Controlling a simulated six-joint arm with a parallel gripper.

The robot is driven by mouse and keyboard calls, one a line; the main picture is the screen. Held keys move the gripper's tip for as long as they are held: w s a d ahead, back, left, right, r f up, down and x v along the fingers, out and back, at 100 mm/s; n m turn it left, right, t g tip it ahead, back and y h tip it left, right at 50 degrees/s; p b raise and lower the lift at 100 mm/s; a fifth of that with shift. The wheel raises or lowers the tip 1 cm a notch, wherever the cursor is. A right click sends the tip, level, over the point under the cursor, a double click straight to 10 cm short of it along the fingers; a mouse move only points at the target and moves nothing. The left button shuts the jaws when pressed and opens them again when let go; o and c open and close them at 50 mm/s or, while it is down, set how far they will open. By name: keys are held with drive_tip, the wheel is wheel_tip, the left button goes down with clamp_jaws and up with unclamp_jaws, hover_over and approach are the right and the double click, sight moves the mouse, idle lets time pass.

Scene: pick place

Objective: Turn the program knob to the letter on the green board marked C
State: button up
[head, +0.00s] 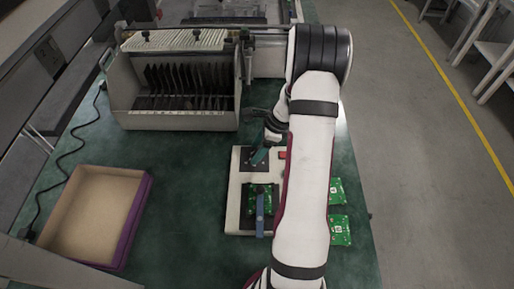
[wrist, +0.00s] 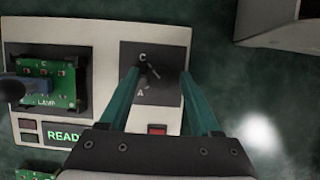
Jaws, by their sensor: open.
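The test fixture (head: 234,212) is a pale panel on the green table, below my arm. The green board (wrist: 64,84) on its left half in the wrist view carries a printed C at its top edge and the word LAMP below. It also shows in the head view (head: 262,190). The black program knob (wrist: 150,72) sits on a dark dial plate with a C above and an A below; its pointer direction is hard to read. My gripper (wrist: 160,74) is open, its two teal fingers either side of the knob. In the head view my gripper (head: 260,155) is over the dial; contact is unclear.
A READY display (wrist: 64,136) is lit green and a red button (wrist: 157,129) lies below the dial. A blue lever (head: 260,215) crosses the board. Loose green boards (head: 340,231) lie to the right, an empty tray (head: 143,212) left, a board rack (head: 180,122) behind.

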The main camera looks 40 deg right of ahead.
drive_tip(key=v, duration=1.6)
drive_tip(key=shift+f, duration=0.1)
